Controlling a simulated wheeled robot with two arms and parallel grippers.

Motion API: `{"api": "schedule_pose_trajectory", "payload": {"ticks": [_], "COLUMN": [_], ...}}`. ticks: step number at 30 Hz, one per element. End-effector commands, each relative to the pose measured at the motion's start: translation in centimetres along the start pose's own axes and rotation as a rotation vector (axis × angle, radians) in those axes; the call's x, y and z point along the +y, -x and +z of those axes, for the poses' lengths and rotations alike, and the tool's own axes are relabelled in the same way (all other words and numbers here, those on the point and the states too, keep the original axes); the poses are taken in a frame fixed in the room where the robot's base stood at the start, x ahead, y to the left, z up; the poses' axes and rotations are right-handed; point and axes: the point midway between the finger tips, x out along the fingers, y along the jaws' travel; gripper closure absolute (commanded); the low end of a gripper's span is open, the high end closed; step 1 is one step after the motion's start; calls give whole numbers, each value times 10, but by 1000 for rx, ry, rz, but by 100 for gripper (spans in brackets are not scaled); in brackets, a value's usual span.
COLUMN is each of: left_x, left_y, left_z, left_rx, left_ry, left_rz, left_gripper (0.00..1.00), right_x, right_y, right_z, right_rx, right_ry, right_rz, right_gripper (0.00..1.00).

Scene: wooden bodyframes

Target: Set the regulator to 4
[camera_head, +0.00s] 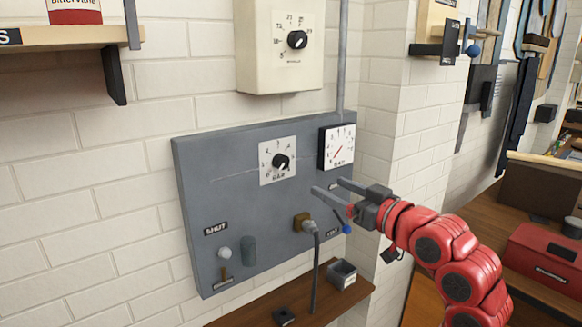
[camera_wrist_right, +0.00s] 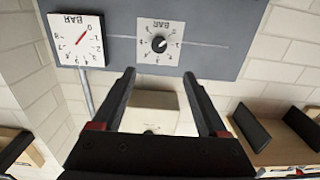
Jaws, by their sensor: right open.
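The regulator is a black round knob (camera_head: 280,161) on a white square dial plate marked BAR, on a grey wall panel (camera_head: 215,180). The knob also shows upside down in the right wrist view (camera_wrist_right: 159,44); its exact setting is too small to read. To its right is a square white gauge (camera_head: 346,133) marked BAR, its red needle pointing to the lower left, near 0. My right gripper (camera_head: 328,187) is open and empty, below and right of the knob, apart from it. In the right wrist view its fingers (camera_wrist_right: 159,74) straddle empty space. My left gripper is out of view.
A cream box (camera_head: 255,45) with another black knob hangs above the panel. A brass fitting with a grey hose (camera_head: 315,262), a blue-tipped lever (camera_head: 347,229) and a SHUT switch (camera_head: 224,254) sit low on the panel. A wooden shelf (camera_head: 262,312) is below.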

Motion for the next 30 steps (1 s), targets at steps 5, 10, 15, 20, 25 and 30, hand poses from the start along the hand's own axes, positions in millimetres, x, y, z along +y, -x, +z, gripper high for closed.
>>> {"api": "schedule_pose_trajectory", "payload": {"ticks": [5, 10, 15, 20, 25, 30], "left_x": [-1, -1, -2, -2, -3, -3], "left_y": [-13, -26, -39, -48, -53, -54], "left_z": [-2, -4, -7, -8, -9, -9], "left_rx": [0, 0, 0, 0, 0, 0], "left_ry": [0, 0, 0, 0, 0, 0], "left_rz": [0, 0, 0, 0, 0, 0], "left_gripper": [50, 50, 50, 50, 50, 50], "right_x": [-1, -1, -1, -1, 1, 1], "right_y": [-32, -73, -113, -142, -160, -168], "right_z": [-3, -4, -5, -5, -3, -1], "right_rx": [-1, -2, 0, 2, 4, 2], "right_ry": [-6, -8, -4, -3, -3, -3], "right_rz": [-4, -4, -2, -1, 1, 2], "right_gripper": [24, 24, 24, 24, 24, 24]}}
